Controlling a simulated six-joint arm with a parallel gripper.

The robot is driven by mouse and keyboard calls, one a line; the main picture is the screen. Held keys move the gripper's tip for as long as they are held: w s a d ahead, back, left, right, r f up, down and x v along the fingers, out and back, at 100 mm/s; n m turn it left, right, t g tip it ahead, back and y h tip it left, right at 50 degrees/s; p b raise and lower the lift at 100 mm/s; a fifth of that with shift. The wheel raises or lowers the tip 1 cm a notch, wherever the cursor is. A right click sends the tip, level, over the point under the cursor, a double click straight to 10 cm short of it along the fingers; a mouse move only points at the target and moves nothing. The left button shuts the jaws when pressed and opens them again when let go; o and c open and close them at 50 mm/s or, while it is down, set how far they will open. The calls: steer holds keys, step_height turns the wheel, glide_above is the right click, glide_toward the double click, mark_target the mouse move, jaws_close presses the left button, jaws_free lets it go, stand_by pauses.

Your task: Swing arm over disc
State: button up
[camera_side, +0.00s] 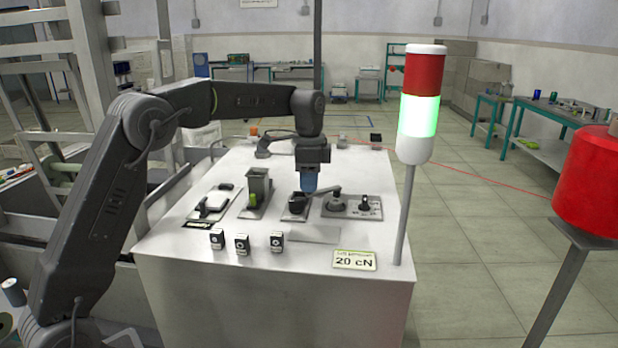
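My gripper (309,182) points straight down over the middle of the white worktop. Its bluish fingertips are small, and I cannot tell whether they are open or shut. A thin dark swing arm (325,190) lies just right of and below the fingertips; I cannot tell whether they touch it. A round grey disc (337,206) sits on a metal plate (352,213) to the right of my gripper, with the swing arm's right end close above it. A dark block (297,203) on its own plate stands directly below my gripper.
A black knob (364,203) stands right of the disc. Several small black-and-white blocks (242,244) line the front, near a "20 cN" sign (355,260). A signal tower (419,115) glows green at right.

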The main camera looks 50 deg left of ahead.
steer(key=shift+c, duration=1.1)
steer(key=shift+d, duration=0.2)
steer(key=shift+s+d, duration=0.15)
steer(key=shift+d, duration=0.6)
